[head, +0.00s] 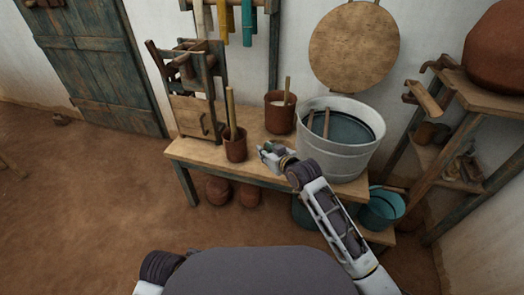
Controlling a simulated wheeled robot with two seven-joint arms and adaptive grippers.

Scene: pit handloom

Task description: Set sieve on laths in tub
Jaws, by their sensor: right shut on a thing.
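The tub (372,157) is a wide grey-white vessel at the right end of the wooden table, with dark liquid or a dark inside. Two thin wooden laths (326,123) show at its left inner side; how they rest is unclear. A large round tan disc (354,45) is against the wall behind the tub; I cannot tell whether it is the sieve. My right gripper (268,152) is low over the table, left of the tub and apart from it. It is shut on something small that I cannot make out. My left gripper is out of view.
A brown pot (235,147) with an upright stick stands left of my right gripper. Another brown pot (280,114) stands behind it. A wooden frame device (190,100) fills the table's left end. Shelves (475,95) stand at right; a blue bucket (381,209) is below the tub.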

